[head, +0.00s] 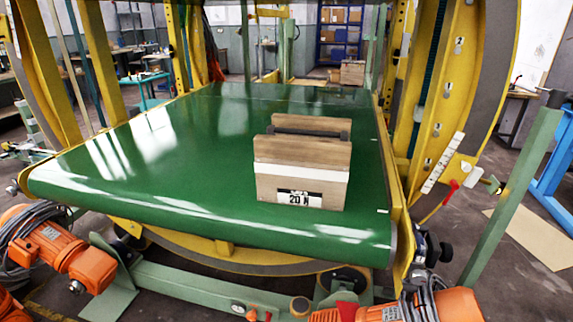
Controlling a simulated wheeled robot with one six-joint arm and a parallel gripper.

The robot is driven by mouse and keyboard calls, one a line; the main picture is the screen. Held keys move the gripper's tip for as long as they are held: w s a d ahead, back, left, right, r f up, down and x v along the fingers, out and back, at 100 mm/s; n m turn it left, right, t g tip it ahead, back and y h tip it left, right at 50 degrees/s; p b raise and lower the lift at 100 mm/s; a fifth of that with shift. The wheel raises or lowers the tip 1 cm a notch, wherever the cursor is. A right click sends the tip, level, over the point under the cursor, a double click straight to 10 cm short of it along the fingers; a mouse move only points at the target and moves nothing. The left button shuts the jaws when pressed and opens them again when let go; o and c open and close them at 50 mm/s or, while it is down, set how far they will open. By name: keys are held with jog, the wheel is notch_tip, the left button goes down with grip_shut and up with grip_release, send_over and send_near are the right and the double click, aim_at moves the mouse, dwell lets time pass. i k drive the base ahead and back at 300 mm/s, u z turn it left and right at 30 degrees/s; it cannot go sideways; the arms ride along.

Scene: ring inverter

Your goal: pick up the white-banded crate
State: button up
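The white-banded crate (302,162) is a wooden box with a white band around its side and a label reading "20 N". It stands upright near the front right of the green conveyor belt (150,150). A dark bar crosses its open top between two raised wooden ends. My gripper is not visible in the head view, and nothing is seen holding the crate.
Yellow ring frames (470,90) rise on both sides of the belt. Orange motors (62,245) sit low in front. A slanted green post (515,190) stands at the right. The belt left of and behind the crate is clear.

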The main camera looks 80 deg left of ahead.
aim_at(301, 160)
jog(key=u, duration=2.15)
jog(key=i, duration=0.35)
